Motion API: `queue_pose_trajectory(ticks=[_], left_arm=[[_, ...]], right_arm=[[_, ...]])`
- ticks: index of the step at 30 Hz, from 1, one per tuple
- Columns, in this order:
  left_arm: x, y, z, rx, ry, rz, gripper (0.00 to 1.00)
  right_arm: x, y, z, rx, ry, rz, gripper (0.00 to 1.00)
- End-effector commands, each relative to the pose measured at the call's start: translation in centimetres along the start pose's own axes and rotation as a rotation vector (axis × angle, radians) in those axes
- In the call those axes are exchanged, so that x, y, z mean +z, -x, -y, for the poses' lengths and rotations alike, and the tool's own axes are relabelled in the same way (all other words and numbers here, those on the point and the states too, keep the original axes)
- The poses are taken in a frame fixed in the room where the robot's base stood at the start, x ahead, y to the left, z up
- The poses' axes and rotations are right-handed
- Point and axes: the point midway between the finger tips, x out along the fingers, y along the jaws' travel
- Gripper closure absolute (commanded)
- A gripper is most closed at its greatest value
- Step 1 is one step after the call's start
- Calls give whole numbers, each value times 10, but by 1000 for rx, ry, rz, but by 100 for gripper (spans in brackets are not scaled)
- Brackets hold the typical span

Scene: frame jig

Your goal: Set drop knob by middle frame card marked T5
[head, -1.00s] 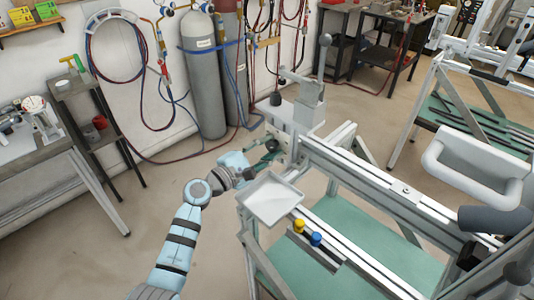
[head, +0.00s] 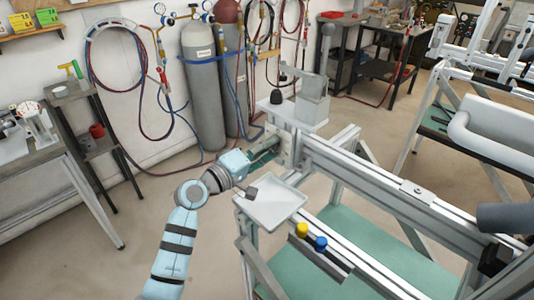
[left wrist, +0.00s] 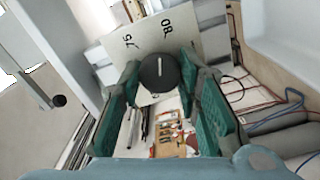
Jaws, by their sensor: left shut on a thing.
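The fingers hide the knob in the head view. I cannot make out a card marked T5. My right gripper is not in view.
A grey tray (head: 270,216) juts out just below and right of my left gripper. A yellow knob (head: 301,229) and a blue knob (head: 320,243) are on the lower rail. Grey gas cylinders (head: 203,90) stand behind. The floor left of the jig is clear.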

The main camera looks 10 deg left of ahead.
Motion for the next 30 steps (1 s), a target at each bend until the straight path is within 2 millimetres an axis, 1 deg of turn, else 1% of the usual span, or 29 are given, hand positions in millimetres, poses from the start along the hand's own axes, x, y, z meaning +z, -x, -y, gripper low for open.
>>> queue_pose_trajectory(ticks=[1, 3, 10, 26, 27, 29, 30], left_arm=[[0, 0, 2, 1, -29, -1, 97], [0, 0, 2, 0, -70, -1, 97], [0, 0, 0, 0, -158, 0, 97], [0, 0, -1, 0, -187, -1, 97], [0, 0, -1, 0, -187, -1, 68], [0, 0, -1, 0, -187, 0, 58], [0, 0, -1, 0, -187, 0, 52]], right_arm=[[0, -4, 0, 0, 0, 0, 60], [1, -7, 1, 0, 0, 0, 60], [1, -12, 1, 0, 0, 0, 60], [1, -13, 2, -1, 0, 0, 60], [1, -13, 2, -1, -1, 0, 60], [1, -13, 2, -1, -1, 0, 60], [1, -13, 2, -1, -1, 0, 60]])
